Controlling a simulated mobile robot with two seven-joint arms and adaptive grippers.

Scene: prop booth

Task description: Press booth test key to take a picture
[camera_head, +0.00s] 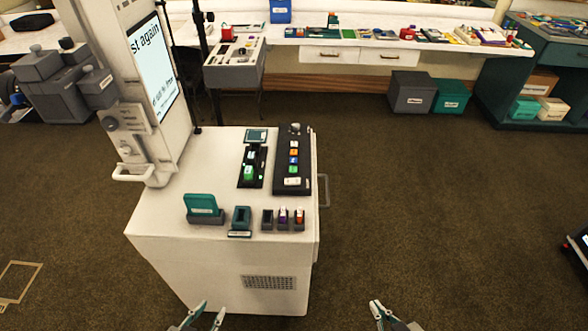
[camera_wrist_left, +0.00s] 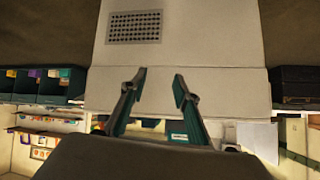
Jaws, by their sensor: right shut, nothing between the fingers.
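The booth is a white cabinet (camera_head: 222,255) with an upright screen (camera_head: 154,66) showing partly cut-off text. On its top, a dark control strip (camera_head: 292,182) carries several small coloured keys (camera_head: 293,160); I cannot tell which is the test key. My left gripper (camera_head: 210,308) is at the bottom edge of the head view, in front of the cabinet and below its top. Its fingers are apart and empty in the left wrist view (camera_wrist_left: 159,78), with the white cabinet front beyond. My right gripper (camera_head: 376,304) is shut and empty, right of the cabinet over the floor.
On the cabinet top are a black slot tray (camera_head: 252,167), a teal holder (camera_head: 203,206) and small bins (camera_head: 268,219). A handle (camera_head: 324,190) sticks out on the right side. A long counter (camera_head: 350,42) stands behind.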

